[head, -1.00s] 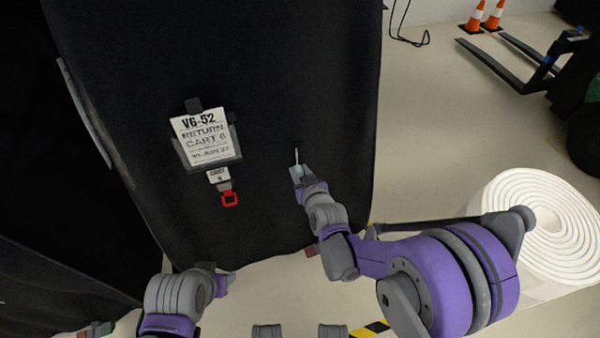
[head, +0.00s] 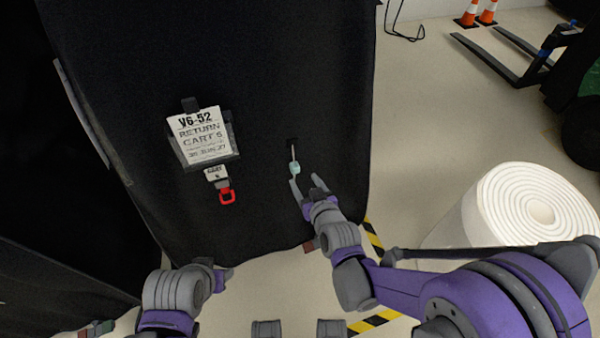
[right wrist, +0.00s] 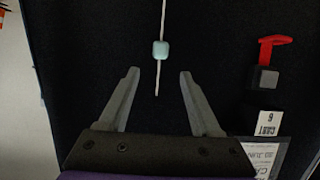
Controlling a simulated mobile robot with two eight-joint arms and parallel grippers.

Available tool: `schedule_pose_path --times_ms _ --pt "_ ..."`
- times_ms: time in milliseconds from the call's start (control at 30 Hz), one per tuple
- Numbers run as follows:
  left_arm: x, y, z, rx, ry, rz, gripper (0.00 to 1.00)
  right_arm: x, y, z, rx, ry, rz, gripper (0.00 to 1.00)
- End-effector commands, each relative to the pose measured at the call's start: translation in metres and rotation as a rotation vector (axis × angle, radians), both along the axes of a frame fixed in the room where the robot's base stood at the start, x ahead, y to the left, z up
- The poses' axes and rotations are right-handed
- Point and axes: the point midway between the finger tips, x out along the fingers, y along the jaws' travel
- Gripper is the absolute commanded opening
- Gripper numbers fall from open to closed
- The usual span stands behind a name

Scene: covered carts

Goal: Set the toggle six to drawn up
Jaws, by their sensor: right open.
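The toggle (head: 295,169) is a small pale teal bead on a thin white cord (head: 293,152) against the black cover. In the right wrist view the toggle (right wrist: 160,50) has a long piece of cord above it and a short piece below. My right gripper (head: 308,185) is open and empty. In the right wrist view its fingertips (right wrist: 159,72) stand on either side of the cord line, just short of the toggle and apart from it. My left gripper (head: 222,280) is low at left, away from the toggle; its jaw opening is not clear.
Below the sign hang a small tag (head: 215,174) and a red pull (head: 227,196). A white roll (head: 480,215) stands at right. Open floor (head: 430,130) lies between cart and roll.

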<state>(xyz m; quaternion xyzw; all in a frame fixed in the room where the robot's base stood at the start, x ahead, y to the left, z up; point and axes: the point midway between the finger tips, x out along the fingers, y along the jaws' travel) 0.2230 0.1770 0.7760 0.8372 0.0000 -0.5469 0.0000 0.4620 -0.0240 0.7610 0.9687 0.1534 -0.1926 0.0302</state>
Motion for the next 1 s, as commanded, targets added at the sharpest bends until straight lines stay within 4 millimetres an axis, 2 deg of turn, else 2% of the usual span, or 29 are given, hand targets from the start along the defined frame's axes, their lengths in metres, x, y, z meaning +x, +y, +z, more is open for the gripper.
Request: schedule_pose_path --times_ms 33,200,833,1000 --pt "0.0 0.0 0.002 0.0 -0.001 0.0 0.5 -0.007 -0.003 0.004 0.0 0.0 -0.001 0.65" --pt "0.0 0.0 0.003 0.0 -0.001 0.0 0.5 -0.02 -0.007 0.009 -0.001 0.0 0.0 0.65" --pt "0.0 0.0 0.003 0.0 -0.001 0.0 0.5 -0.023 -0.008 0.01 -0.002 0.005 -0.001 0.65" --pt "0.0 0.0 0.003 0.0 -0.001 0.0 0.5 -0.037 -0.027 0.015 -0.019 0.086 -0.021 0.65"
